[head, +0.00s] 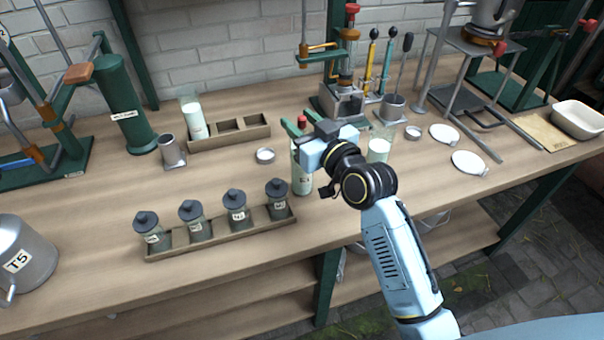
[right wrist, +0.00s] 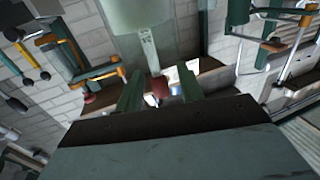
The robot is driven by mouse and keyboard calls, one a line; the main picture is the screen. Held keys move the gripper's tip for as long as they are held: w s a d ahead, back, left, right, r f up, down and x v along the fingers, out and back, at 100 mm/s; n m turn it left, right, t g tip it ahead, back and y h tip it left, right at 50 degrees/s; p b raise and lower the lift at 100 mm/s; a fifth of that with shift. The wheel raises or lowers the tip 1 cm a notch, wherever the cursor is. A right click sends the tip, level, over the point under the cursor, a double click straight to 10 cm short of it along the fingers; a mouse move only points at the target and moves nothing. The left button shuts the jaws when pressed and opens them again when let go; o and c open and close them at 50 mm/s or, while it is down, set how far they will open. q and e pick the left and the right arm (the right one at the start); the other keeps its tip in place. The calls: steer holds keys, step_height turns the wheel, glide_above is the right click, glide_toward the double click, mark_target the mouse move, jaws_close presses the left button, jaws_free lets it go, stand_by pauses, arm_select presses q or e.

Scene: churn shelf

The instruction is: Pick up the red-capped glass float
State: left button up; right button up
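The red-capped glass float stands upright near the front middle of the bench, with its red cap (head: 302,121) on top. A clear labelled glass body (head: 302,182) shows below; I cannot tell whether it is the float itself or a jar around it. My right gripper (head: 301,125) reaches in from the right, its green fingers either side of the cap. In the right wrist view, the red cap (right wrist: 159,88) lies between the two parted fingers (right wrist: 160,90), with gaps on both sides. The gripper's body hides part of the float in the head view. My left gripper is out of view.
A wooden rack (head: 222,236) of several dark-lidded jars stands front left. A second rack (head: 232,134) is behind, with a white-filled glass. Another white-filled beaker (head: 378,150) is close right of my gripper. A press (head: 343,95) stands behind it.

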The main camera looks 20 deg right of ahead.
steer(key=c, duration=0.8)
